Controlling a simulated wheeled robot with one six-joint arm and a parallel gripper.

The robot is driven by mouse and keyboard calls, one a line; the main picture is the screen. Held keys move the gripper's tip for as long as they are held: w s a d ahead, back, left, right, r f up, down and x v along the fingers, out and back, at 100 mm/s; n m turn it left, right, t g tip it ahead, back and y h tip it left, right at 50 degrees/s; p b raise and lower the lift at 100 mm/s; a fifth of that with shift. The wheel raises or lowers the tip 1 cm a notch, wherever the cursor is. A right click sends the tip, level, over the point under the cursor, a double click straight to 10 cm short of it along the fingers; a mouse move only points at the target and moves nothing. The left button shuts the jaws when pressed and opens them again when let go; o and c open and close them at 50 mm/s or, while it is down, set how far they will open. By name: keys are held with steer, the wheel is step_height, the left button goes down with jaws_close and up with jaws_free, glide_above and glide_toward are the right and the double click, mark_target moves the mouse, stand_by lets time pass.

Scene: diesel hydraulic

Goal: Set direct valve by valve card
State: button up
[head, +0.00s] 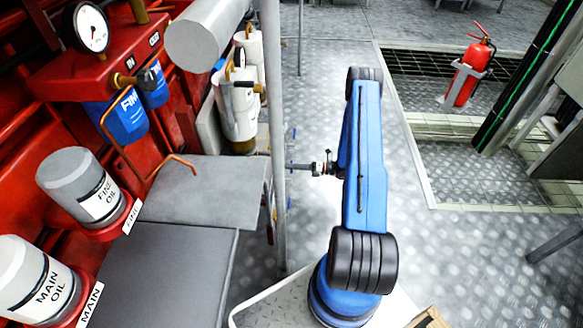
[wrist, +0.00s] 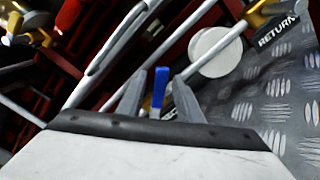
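My gripper (head: 293,166) points left beside a grey vertical pole in the head view, at the end of my blue arm. In the wrist view my gripper (wrist: 158,97) has its two grey fingers apart. A small blue lever (wrist: 159,88) stands upright between them, with gaps visible on both sides. Whether it touches a finger farther in, I cannot tell. Yellow-handled fittings show at the upper right (wrist: 265,10) and upper left (wrist: 22,30) of the wrist view. Small blue levers (head: 290,134) show just right of the pole. I make out no valve card in either view.
The pole (head: 272,110) stands close by my gripper. Red machinery with a gauge (head: 86,27), blue filters (head: 122,117) and oil canisters (head: 80,187) fills the left. A "RETURN" label (wrist: 278,30) lies upper right. A fire extinguisher (head: 468,70) stands at right; metal floor (head: 440,245) is clear.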

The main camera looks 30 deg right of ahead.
jaws_close()
steer(key=shift+w+d+f+m, duration=0.2)
steer(key=shift+f+m, duration=0.45)
steer(key=shift+m, duration=0.6)
steer(key=shift+w+d+f+m, duration=0.15)
steer(key=shift+f+m, duration=0.55)
steer(key=shift+m, duration=0.5)
steer(key=shift+w+d+f+m, duration=0.1)
steer(key=shift+w+f+m, duration=0.1)
steer(key=shift+f+m, duration=0.75)
steer(key=shift+r+m, duration=0.3)
steer(key=shift+m, duration=0.1)
jaws_free()
